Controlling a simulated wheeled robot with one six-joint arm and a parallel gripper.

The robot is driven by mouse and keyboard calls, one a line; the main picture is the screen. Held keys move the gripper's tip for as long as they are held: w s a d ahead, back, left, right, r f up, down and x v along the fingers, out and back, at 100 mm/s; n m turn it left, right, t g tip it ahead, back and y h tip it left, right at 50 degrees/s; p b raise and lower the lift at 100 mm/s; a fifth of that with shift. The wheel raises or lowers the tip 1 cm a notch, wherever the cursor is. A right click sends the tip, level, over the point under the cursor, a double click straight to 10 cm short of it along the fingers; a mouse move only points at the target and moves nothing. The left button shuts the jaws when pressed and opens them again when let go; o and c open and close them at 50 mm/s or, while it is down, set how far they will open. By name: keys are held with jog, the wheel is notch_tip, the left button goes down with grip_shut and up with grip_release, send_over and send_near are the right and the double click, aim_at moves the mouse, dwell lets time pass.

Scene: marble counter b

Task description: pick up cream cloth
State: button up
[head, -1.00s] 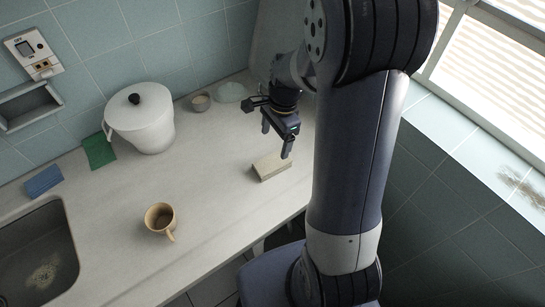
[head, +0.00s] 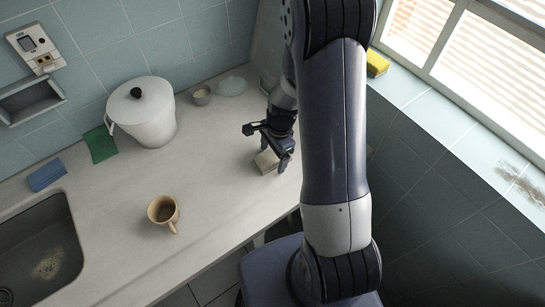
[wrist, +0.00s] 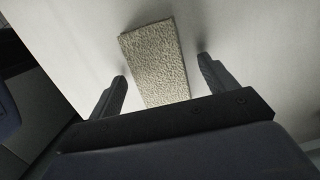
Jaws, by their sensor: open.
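The cream cloth (head: 267,161) is a flat, folded rectangle on the counter near its front right edge, partly covered by my gripper in the head view. In the wrist view the cloth (wrist: 155,60) shows a rough, nubbly weave and lies between the two fingers. My gripper (head: 276,154) is open and low over the cloth. In the wrist view its fingers (wrist: 163,68) stand one on each side of the cloth, with a gap on both sides. The cloth's near end is hidden behind the gripper body.
A tan mug (head: 162,210), green cloth (head: 100,143), blue cloth (head: 46,175) and sink (head: 38,255) lie left. A yellow sponge (head: 377,63) sits on the sill.

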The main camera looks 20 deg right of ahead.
aim_at(273, 155)
jog(key=c, duration=1.1)
jog(key=shift+r, duration=0.1)
notch_tip(273, 155, up, 10)
jog(key=shift+f+b, duration=0.1)
jog(key=shift+b, duration=0.2)
jog(key=o, duration=0.5)
jog(key=c, duration=0.4)
